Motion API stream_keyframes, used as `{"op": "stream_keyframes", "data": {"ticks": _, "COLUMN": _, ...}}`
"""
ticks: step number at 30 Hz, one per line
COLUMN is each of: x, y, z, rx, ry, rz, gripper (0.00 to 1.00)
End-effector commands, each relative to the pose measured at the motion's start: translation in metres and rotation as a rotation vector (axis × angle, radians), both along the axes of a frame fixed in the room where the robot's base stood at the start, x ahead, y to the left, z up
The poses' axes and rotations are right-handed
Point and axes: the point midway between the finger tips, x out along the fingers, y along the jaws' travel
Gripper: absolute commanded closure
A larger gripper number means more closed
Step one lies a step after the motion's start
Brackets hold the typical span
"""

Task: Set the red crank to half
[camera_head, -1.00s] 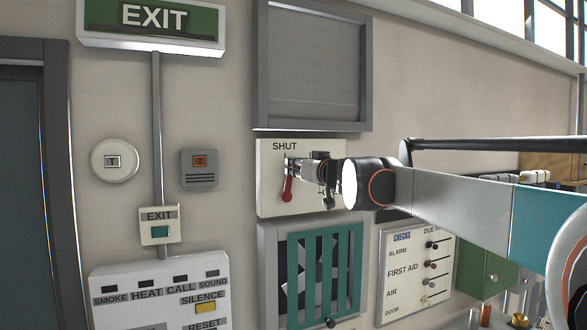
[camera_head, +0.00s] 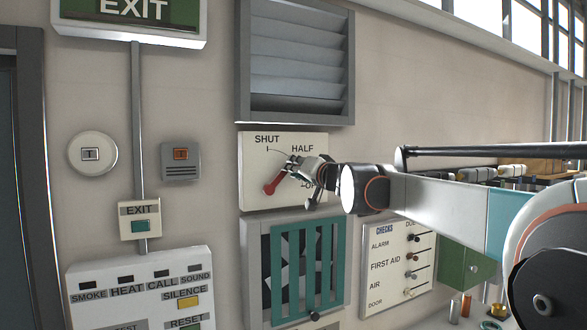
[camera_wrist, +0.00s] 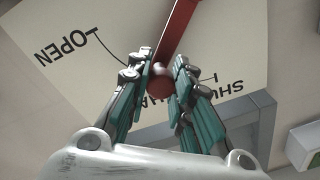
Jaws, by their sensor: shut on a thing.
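The red crank (camera_head: 273,185) is on a white wall plate (camera_head: 255,198) marked SHUT, HALF and OPEN. Its red arm slants up and to the right in the head view, toward the HALF side. In the wrist view the red crank (camera_wrist: 177,30) runs down to a round knob between my fingers. My gripper (camera_head: 292,165) is shut on this end; its fingers (camera_wrist: 160,82) lie on both sides of the knob. My gripper partly covers the OPEN mark in the head view and the HALF mark in the wrist view.
A louvre (camera_head: 297,78) above the plate has slanted, partly open slats. A teal-barred panel (camera_head: 272,270) is below, with a CHECKS board (camera_head: 385,290) to its right. An alarm panel (camera_head: 140,275) stands at lower left.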

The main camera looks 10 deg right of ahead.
Motion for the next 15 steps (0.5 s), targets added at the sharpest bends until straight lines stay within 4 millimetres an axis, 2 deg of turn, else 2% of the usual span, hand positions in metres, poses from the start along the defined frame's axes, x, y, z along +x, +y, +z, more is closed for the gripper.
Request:
{"op": "stream_keyframes", "data": {"ticks": 12, "x": 0.0001, "y": -0.0005, "z": -0.0011, "rx": 0.006, "ry": 0.002, "rz": 0.0, "gripper": 1.0}}
{"op": "stream_keyframes", "data": {"ticks": 13, "x": 0.0001, "y": -0.0005, "z": -0.0011, "rx": 0.006, "ry": 0.002, "rz": 0.0, "gripper": 0.78}}
{"op": "stream_keyframes", "data": {"ticks": 15, "x": 0.0001, "y": -0.0005, "z": -0.0011, "rx": 0.006, "ry": 0.002, "rz": 0.0, "gripper": 0.62}}
